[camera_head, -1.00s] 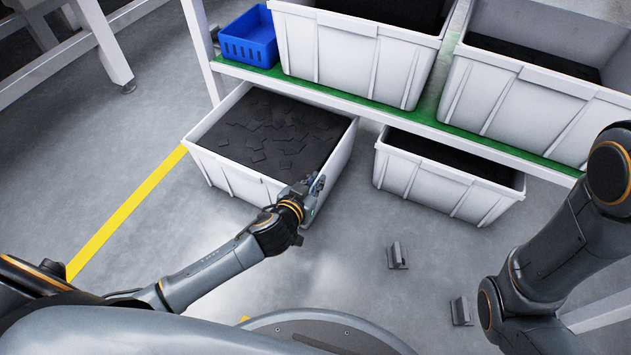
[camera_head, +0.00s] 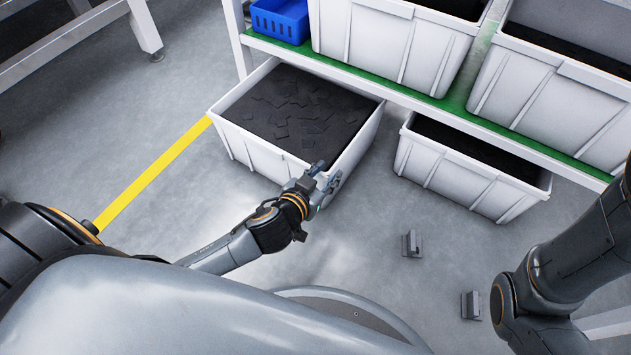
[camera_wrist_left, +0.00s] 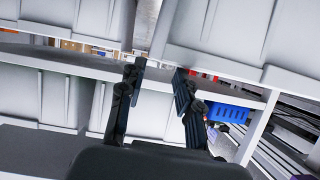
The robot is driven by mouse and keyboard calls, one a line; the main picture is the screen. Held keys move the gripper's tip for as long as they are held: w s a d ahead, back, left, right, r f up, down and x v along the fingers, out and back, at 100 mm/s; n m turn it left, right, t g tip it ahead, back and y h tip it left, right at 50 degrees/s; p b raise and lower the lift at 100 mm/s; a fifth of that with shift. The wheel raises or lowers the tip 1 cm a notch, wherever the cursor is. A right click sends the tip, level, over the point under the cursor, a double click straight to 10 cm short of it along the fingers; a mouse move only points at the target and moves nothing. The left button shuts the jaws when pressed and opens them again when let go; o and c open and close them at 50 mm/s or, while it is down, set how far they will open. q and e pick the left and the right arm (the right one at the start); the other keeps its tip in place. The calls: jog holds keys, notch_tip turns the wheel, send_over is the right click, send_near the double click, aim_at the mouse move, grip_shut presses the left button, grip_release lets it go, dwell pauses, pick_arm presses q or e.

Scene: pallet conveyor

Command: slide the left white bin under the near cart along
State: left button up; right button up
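The left white bin (camera_head: 262,157) sits on the floor under the near cart's green-edged shelf (camera_head: 395,98), sticking out toward me. It is filled with dark flat pieces (camera_head: 300,110). My left gripper (camera_head: 328,179) is at its near right corner, just outside the right wall. In the left wrist view its two fingers (camera_wrist_left: 157,92) stand apart, with nothing seen clasped between them and white bin walls beyond. I cannot tell whether a finger touches the bin. My right arm shows at the right edge; its gripper is out of view.
A second white bin (camera_head: 465,182) stands under the shelf, to the right, with a narrow gap between. White bins (camera_head: 395,45) and a blue crate (camera_head: 280,20) sit on the shelf. Two small brackets (camera_head: 411,244) (camera_head: 470,305) are on the floor. A yellow line (camera_head: 150,180) runs at left.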

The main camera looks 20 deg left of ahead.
pick_arm(q)
jog(key=v, duration=0.6)
jog(key=shift+w, duration=0.1)
dwell(0.3)
